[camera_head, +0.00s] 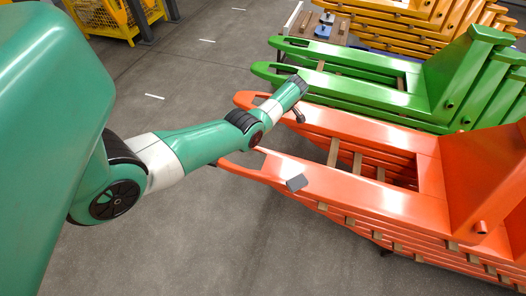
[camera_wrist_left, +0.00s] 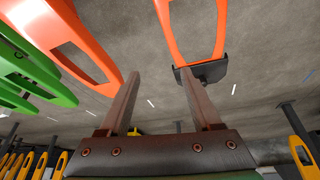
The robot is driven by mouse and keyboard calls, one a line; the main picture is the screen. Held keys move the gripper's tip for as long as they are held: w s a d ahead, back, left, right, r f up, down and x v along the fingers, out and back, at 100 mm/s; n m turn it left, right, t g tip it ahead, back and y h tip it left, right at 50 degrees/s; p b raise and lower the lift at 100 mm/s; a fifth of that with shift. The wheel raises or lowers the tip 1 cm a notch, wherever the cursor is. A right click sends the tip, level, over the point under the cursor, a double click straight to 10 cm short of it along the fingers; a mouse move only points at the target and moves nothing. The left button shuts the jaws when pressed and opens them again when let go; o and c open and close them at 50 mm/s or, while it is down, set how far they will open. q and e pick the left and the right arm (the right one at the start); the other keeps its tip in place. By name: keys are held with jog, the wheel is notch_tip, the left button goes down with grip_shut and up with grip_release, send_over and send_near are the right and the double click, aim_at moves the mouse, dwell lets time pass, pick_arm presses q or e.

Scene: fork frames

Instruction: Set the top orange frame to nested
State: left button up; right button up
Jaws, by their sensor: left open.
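The top orange frame (camera_head: 475,165) lies on a stack of similar orange frames at the right in the head view. Its two long tines point left, and its upright plate stands at the right. Orange tines with slotted ends also show in the left wrist view (camera_wrist_left: 72,47). My left gripper (camera_head: 299,114) is above the far tine near the tips. In the left wrist view its two fingers (camera_wrist_left: 158,74) are spread with nothing between them. A dark plate (camera_head: 297,183) shows on the near tine; I cannot tell what it belongs to. My right gripper is out of view.
A stack of green frames (camera_head: 465,75) stands close behind the orange stack, with yellow-orange frames (camera_head: 408,27) beyond. Wooden spacers (camera_head: 333,152) show between the orange tines. A yellow cage (camera_head: 107,17) stands at the back left. The grey floor left of the stacks is clear.

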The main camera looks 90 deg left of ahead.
pick_arm(q)
jog(key=s+a+f+n+b, duration=0.1)
jog(key=s+f+b, duration=0.1)
jog(key=s+f, duration=0.1)
jog(key=s+a+f+n+b, duration=0.1)
jog(key=s+a+f+b, duration=0.1)
jog(key=s+f+b, duration=0.1)
jog(key=s+a+f+h+b, duration=0.1)
jog(key=s+f+b, duration=0.2)
jog(key=s+f, duration=0.2)
jog(key=shift+a+f+n+g, duration=0.3)
jog(key=shift+a+f+n, duration=0.1)
jog(key=shift+f, duration=0.35)
jog(key=b+x, duration=0.8)
jog(key=x, duration=0.3)
jog(key=shift+s+d+r, duration=0.1)
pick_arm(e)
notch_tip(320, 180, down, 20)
pick_arm(q)
jog(key=shift+c, duration=0.2)
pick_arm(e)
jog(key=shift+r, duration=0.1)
pick_arm(q)
grip_shut()
